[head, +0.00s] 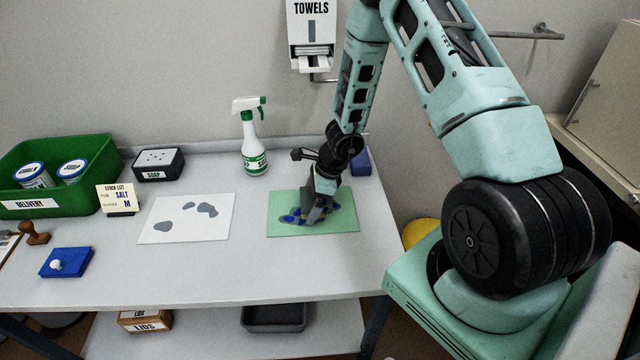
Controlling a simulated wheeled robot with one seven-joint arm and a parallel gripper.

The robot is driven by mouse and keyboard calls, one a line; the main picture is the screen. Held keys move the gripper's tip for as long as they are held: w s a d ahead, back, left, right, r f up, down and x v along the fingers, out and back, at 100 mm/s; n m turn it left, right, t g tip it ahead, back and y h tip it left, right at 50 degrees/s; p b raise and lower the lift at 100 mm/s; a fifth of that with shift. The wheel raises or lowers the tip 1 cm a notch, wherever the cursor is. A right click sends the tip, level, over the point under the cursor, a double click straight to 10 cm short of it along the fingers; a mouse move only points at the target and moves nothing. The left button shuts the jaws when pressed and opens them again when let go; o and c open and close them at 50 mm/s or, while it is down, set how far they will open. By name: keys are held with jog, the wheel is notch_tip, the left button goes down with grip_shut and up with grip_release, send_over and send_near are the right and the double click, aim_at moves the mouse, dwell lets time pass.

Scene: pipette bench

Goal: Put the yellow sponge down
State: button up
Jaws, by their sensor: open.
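My gripper (313,217) points down over the green mat (345,226), with its fingertips low at the mat's surface. It is open. The mat carries several dark blue spots, partly covered by my gripper. I cannot make out a yellow sponge on the bench; anything under or behind my gripper is hidden.
A spray bottle (254,150) stands behind the mat, and a blue block (360,160) sits behind my wrist. A white sheet with grey spots (188,232) lies to the left.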

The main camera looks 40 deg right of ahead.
jog(key=v, duration=1.2)
jog(key=s+a+r+n+g, duration=0.1)
jog(key=s+a+r+n, duration=0.1)
jog(key=a+r+n, duration=0.4)
jog(key=s+a+r+n+g, duration=0.15)
jog(key=a+n, duration=0.25)
jog(key=a, duration=0.4)
jog(key=s+a+r+n, duration=0.3)
jog(key=a+r+n, duration=0.15)
jog(key=a, duration=0.25)
jog(key=s+a+r+n+h, duration=0.1)
jog(key=s+a+r+n, duration=0.2)
jog(key=s+n, duration=0.5)
jog(key=s+a+r+n+h, duration=0.2)
jog(key=s+a+r+n, duration=0.1)
jog(key=s+n, duration=0.6)
jog(key=shift+a+n+p, duration=0.4)
jog(key=shift+n+p, duration=0.05)
jog(key=shift+n, duration=0.1)
jog(key=shift+w, duration=0.1)
jog(key=shift+d, duration=0.25)
